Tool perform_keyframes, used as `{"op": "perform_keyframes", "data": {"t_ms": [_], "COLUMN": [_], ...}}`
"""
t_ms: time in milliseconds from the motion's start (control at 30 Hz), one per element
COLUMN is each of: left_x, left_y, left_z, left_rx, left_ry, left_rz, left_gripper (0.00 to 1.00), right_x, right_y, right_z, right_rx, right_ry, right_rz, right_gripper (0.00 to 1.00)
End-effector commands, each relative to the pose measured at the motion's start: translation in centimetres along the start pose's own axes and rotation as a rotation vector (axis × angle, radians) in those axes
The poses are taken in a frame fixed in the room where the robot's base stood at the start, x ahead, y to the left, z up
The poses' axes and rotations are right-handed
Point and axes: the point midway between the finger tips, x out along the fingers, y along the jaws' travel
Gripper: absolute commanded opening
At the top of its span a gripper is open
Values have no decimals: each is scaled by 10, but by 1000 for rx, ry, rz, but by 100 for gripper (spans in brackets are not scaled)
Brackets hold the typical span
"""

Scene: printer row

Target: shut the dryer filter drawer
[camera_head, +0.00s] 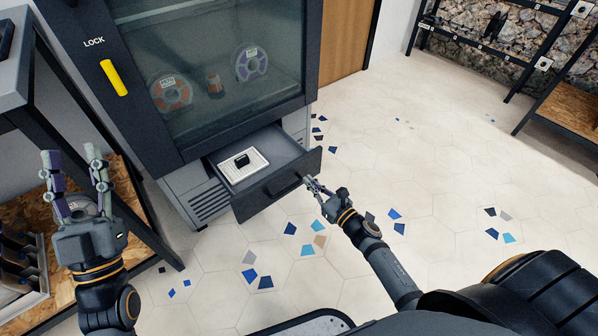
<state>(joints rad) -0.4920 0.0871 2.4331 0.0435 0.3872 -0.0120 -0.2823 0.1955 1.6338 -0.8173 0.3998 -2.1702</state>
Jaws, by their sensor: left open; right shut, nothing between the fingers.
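The dryer filter drawer (227,183) sticks out of the base of a dark dryer cabinet (136,62). A white filter tray with a black grip (255,174) lies inside it. The drawer's dark front (283,186) faces right and toward me, with a handle (284,186) on it. My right gripper (308,180) is shut with nothing in it, its fingertips at the right part of the drawer front. I cannot tell whether they touch it. My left gripper (72,155) is open and empty, raised at the left, away from the drawer.
The cabinet's glass door shows filament spools (251,64) inside and a yellow lock handle (114,78). A dark-framed bench (130,205) stands at the left. A shelf rack (490,45) stands at the back right. The tiled floor (420,170) right of the drawer is clear.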

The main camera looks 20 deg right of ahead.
Motion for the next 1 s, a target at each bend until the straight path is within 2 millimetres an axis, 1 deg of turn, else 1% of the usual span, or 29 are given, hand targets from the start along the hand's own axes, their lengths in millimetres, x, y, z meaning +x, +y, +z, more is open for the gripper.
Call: {"op": "perform_keyframes", "data": {"t_ms": [33,100,200,333,467,800,933,967,1000], "left_x": [0,-1,-1,0,0,1,0,0,2], "left_y": [0,0,0,0,0,0,0,0,1], "left_z": [3,8,6,0,-4,-4,-6,-11,-21], "left_rx": [-1,-3,-2,0,1,1,3,4,6], "left_ry": [-15,-36,-24,3,15,17,30,51,92], "left_rz": [-1,-2,-1,0,0,0,0,2,5], "left_gripper": [42,42,42,42,42,42,42,42,42], "right_x": [12,25,41,55,60,61,64,66,69], "right_y": [-1,0,0,0,0,0,0,0,0], "right_z": [2,2,0,0,0,0,0,-1,-1], "right_rx": [1,2,2,0,2,1,1,0,1], "right_ry": [-3,-3,-1,-1,1,1,0,0,-1], "right_rz": [-2,-1,-1,0,0,0,0,0,0], "right_gripper": [0,0,0,0,0,0,0,0,0]}}
